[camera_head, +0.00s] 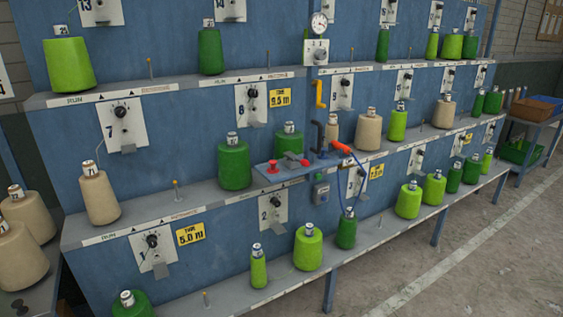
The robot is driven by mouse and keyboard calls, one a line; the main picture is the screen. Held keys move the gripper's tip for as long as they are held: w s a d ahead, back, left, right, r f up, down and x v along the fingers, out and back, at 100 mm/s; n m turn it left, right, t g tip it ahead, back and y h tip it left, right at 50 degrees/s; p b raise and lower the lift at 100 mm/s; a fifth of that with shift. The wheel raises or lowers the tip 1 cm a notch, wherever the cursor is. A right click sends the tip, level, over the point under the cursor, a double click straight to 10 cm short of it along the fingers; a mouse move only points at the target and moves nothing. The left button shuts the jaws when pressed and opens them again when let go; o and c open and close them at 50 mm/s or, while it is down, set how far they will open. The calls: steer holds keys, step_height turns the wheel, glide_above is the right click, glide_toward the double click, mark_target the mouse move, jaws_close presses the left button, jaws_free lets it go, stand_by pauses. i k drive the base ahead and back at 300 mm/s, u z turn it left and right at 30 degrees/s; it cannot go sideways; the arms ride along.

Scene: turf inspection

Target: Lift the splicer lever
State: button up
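A small blue shelf (268,178) juts from the middle of the blue rack. On it sits a low dark grey device (293,160), perhaps the splicer, with a red knob (273,166) on its left and a smaller red part on its right. Just right stands a black upright handle (319,138), and a red-orange handle (341,147) with a blue hose looping down. A yellow cranked handle (320,94) is fixed to the panel above. I cannot tell for certain which part is the splicer lever. My gripper is not in view.
Green and beige yarn cones stand on the rack's shelves; a green cone (234,164) is left of the small shelf and another (289,142) behind it. White dial plates, such as one at left (122,124), line the panels. The concrete floor (480,262) at right is clear.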

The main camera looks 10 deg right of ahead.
mark_target(290, 154)
steer(key=k, duration=0.3)
steer(key=z, duration=0.15)
steer(key=i, duration=0.95)
steer(key=u, duration=4.6)
steer(key=i, duration=0.1)
steer(key=z, duration=2.95)
